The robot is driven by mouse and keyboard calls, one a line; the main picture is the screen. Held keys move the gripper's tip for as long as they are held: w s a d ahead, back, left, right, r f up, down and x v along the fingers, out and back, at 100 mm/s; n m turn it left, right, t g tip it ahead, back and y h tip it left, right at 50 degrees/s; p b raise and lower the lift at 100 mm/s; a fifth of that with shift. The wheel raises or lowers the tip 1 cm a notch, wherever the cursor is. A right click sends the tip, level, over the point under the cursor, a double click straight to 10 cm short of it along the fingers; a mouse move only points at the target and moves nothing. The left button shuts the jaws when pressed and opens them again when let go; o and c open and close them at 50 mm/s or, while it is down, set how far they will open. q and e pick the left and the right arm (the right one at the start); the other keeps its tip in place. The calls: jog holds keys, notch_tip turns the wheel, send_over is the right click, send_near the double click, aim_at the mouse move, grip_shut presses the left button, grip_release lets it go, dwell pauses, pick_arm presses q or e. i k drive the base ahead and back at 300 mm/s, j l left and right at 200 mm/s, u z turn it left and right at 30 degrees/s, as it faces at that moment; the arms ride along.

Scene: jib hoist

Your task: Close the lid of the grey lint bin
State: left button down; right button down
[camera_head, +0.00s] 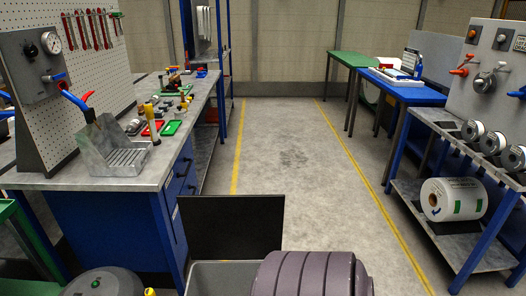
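A grey bin (222,278) is at the bottom middle of the head view, cut off by the lower edge. A flat dark panel (231,228) stands nearly upright at its back edge and looks like its raised lid. The bin looks open. Its inside is mostly out of view, and its right part is hidden behind a ridged purple-grey rounded shape (312,275). Neither of my grippers is in view.
A blue workbench (110,225) with a metal scoop-like tray (112,155) is on the left. A round grey lidded object (104,283) is at bottom left. A rack with a white roll (453,199) stands right. The aisle floor (295,150) between yellow lines is clear.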

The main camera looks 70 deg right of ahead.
aim_at(230, 227)
jog(key=k+l+u, duration=0.2)
jog(key=k+l, duration=0.35)
jog(key=k+l+u, duration=0.2)
jog(key=k+l, duration=0.25)
jog(key=k, duration=0.2)
jog(key=l+u, duration=0.1)
jog(key=l, duration=0.4)
jog(key=k+l+u, duration=0.1)
jog(key=l, duration=0.35)
jog(key=k+l, duration=0.15)
jog(key=l, duration=0.3)
jog(key=k+l+u, duration=0.15)
jog(key=l, duration=0.35)
jog(key=k+l+u, duration=0.1)
jog(key=l, duration=0.35)
jog(key=i+l, duration=0.1)
jog(key=l, duration=0.35)
jog(key=i+l+u, duration=0.15)
jog(key=l, duration=0.8)
jog(key=i+l+u, duration=0.1)
jog(key=l, duration=0.35)
jog(key=k+l, duration=0.1)
jog(key=l, duration=0.25)
jog(key=k+l+u, duration=0.1)
jog(key=l, duration=0.25)
jog(key=k+l, duration=0.15)
jog(key=l, duration=0.15)
